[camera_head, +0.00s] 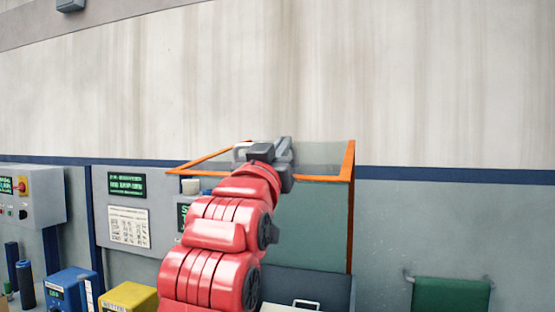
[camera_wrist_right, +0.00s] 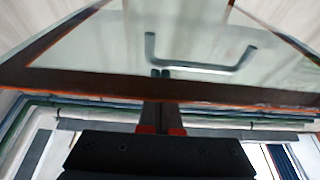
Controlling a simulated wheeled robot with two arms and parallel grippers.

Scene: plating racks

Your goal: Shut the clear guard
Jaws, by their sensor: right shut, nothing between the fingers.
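In the right wrist view the guard (camera_wrist_right: 95,55) fills the upper part, with a dark lower edge and a grey U-shaped handle (camera_wrist_right: 215,68). My right gripper (camera_head: 284,148) is at the guard's upper part, partly hidden by its own wrist. In the wrist view its fingertips (camera_wrist_right: 160,73) are shut and empty, close to the handle's lower left part. I cannot tell whether they touch the panel. My left gripper is not in view.
A grey control box (camera_head: 45,197) with a red knob is at the far left. A blue box (camera_head: 70,287) and a yellow box (camera_head: 130,298) stand at the lower left. The wall lies behind.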

